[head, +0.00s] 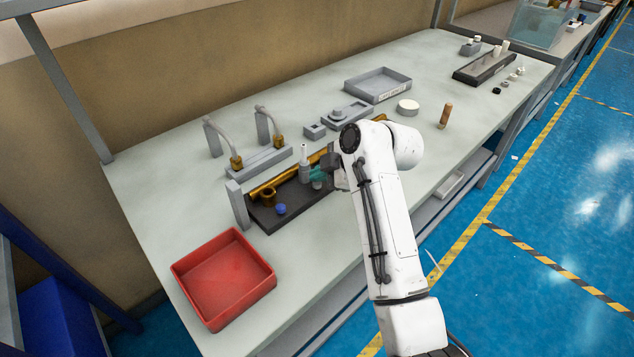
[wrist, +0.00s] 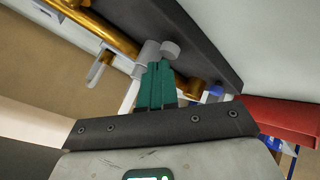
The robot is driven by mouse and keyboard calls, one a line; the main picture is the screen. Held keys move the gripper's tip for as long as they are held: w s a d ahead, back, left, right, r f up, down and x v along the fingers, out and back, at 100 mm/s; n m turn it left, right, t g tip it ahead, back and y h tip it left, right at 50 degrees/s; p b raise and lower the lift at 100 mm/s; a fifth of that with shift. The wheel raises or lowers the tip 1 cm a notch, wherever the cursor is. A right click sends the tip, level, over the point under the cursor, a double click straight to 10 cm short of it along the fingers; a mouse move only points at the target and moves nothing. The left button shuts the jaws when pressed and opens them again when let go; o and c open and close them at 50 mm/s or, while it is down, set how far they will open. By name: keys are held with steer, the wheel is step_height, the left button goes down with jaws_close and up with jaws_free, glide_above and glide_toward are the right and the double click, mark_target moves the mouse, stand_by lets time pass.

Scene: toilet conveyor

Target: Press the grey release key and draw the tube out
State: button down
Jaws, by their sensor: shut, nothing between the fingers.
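A grey fitting (head: 305,173) stands on the dark board (head: 292,208), with a pale upright tube (head: 304,152) in its top. In the wrist view the fitting (wrist: 148,53) and the pale tube (wrist: 129,98) are partly hidden behind my fingers. A round grey key (head: 317,185) sits beside the fitting; it also shows in the wrist view (wrist: 171,50). My gripper (head: 317,174) has teal fingers, shut and empty. In the wrist view its tips (wrist: 160,64) are right by the key and fitting; I cannot tell whether they touch.
A brass pipe (head: 290,176) runs along the board's back. A brass stub (head: 268,195) and a blue knob (head: 281,209) are to the left. A red bin (head: 225,280) stands front left, a grey tray (head: 378,84) farther back. Two bent spouts (head: 222,140) (head: 270,120) stand behind.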

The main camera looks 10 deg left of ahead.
mark_target(320, 185)
steer(key=shift+f+b, duration=0.3)
steer(key=shift+f, duration=0.25)
stand_by(0.6)
steer(key=shift+r+p, duration=0.7)
steer(key=shift+r, duration=0.35)
steer(key=shift+r+p, duration=1.75)
steer(key=shift+r, duration=0.75)
steer(key=shift+d, duration=0.1)
